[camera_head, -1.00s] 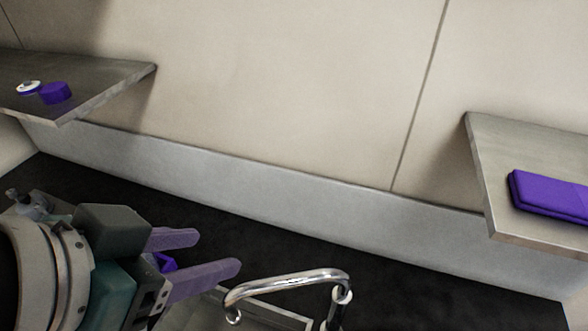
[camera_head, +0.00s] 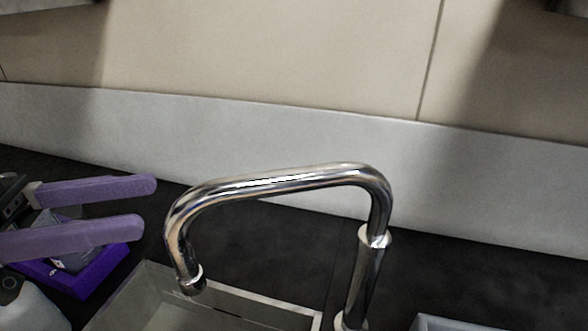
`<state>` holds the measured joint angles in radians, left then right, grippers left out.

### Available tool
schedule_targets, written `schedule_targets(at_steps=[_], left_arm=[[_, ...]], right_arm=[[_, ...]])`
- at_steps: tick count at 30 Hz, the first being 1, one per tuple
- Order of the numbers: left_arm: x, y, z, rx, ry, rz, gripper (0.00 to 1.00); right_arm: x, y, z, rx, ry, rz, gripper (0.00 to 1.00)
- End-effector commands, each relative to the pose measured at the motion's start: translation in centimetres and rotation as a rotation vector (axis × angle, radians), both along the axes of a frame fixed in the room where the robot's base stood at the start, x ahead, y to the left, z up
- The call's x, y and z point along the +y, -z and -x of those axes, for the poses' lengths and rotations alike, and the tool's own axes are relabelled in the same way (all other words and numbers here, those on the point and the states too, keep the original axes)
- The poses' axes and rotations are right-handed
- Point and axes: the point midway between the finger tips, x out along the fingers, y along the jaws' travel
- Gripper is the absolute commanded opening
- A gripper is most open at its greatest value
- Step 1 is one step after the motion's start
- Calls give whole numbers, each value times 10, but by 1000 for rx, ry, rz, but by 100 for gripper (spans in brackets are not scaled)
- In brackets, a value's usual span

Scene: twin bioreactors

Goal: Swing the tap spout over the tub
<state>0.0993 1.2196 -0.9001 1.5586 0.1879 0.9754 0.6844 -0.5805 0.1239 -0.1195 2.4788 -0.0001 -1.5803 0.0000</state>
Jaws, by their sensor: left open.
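The chrome tap spout (camera_head: 280,183) arches left from its upright post (camera_head: 362,280). A pale blue-grey rim (camera_head: 465,324) shows at the lower right, to the right of the post; I cannot tell which of the two is the tub. My left gripper (camera_head: 146,207) is at the left with two purple fingers apart and nothing between the tips. It is left of the spout and not touching it. My right gripper is not in view.
A purple tray-like object (camera_head: 98,276) with something grey on it lies behind and below my left fingers. A white rounded object (camera_head: 32,308) is at the lower left corner. The black worktop (camera_head: 460,275) right of the post is clear up to the grey backsplash (camera_head: 480,180).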

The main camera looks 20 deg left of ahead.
Motion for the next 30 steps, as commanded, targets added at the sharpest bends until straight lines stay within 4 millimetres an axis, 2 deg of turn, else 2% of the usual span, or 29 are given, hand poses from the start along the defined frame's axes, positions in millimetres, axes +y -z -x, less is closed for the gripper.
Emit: schedule_targets(at_steps=[6, 12, 16, 21, 28, 30], left_arm=[[-27, -7, -14, -4, 4, 10, 57], [-61, -6, -33, -5, 4, 8, 57], [-77, -5, -41, -4, 4, 7, 57], [-85, -3, -46, -3, 4, 3, 57], [-86, -2, -46, -2, 4, 2, 57], [-86, -2, -46, -3, 3, 3, 50]], right_arm=[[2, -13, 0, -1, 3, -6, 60], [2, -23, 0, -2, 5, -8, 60], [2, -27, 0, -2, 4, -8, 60], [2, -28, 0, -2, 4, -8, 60], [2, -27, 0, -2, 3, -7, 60], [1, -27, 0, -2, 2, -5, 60]])
